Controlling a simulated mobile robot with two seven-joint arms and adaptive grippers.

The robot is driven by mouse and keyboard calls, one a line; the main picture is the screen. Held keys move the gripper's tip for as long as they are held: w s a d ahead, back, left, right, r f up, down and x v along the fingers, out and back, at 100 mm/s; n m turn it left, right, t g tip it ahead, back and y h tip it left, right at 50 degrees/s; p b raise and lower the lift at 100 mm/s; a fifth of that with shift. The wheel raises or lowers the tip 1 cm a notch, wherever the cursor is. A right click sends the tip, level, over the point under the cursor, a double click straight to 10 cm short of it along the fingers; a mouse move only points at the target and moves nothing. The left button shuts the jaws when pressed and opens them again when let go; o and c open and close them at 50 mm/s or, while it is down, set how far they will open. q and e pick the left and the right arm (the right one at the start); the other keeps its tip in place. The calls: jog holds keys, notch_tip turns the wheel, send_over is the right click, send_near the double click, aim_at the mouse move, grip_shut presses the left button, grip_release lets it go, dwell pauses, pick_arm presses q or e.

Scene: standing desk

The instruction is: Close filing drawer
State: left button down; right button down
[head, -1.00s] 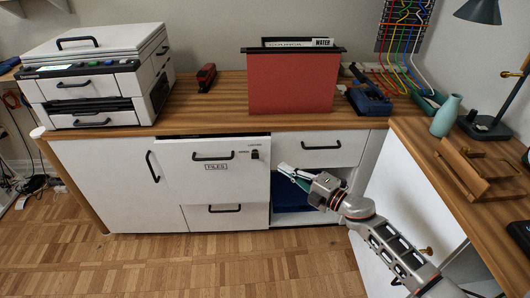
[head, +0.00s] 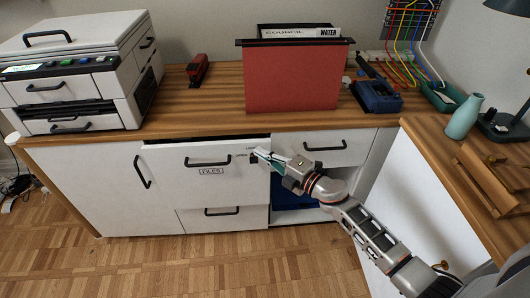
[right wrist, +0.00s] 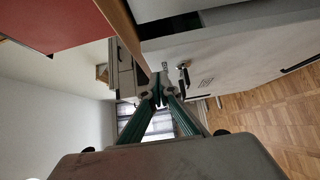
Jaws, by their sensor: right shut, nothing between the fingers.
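The filing drawer (head: 185,182) is the white front with a black bar handle and a FILES label, in the upper middle of the cabinet. It stands out from the cabinet, with a dark gap along its top edge. It also shows in the right wrist view (right wrist: 235,62). My right gripper (head: 259,154) is shut and empty, its tips at the upper right of the drawer front by the lock and its small lettering. I cannot tell whether they touch it. In the right wrist view the green fingers (right wrist: 160,97) meet at the tips. My left gripper is out of view.
The wooden desktop (head: 215,107) above holds a printer (head: 75,85), a red stapler (head: 197,70) and a red file holder (head: 293,80). A drawer (head: 330,148) and an open blue-lined compartment lie right of the filing drawer. Floor in front is clear.

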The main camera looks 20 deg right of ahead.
aim_at(268, 144)
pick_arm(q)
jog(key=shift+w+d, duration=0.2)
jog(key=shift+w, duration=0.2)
pick_arm(e)
jog(key=shift+w, duration=0.4)
jog(key=shift+w+d, duration=0.15)
jog(key=shift+w, duration=0.15)
jog(key=w, duration=0.1)
jog(key=w+b, duration=0.1)
jog(key=w, duration=0.1)
jog(key=shift+w+d+f, duration=0.15)
jog(key=shift+d+f, duration=0.05)
jog(key=shift+d, duration=0.2)
jog(key=shift+w+d+r, duration=0.1)
jog(key=shift+w, duration=0.2)
jog(key=shift+d+r, duration=0.1)
jog(key=shift+r, duration=0.15)
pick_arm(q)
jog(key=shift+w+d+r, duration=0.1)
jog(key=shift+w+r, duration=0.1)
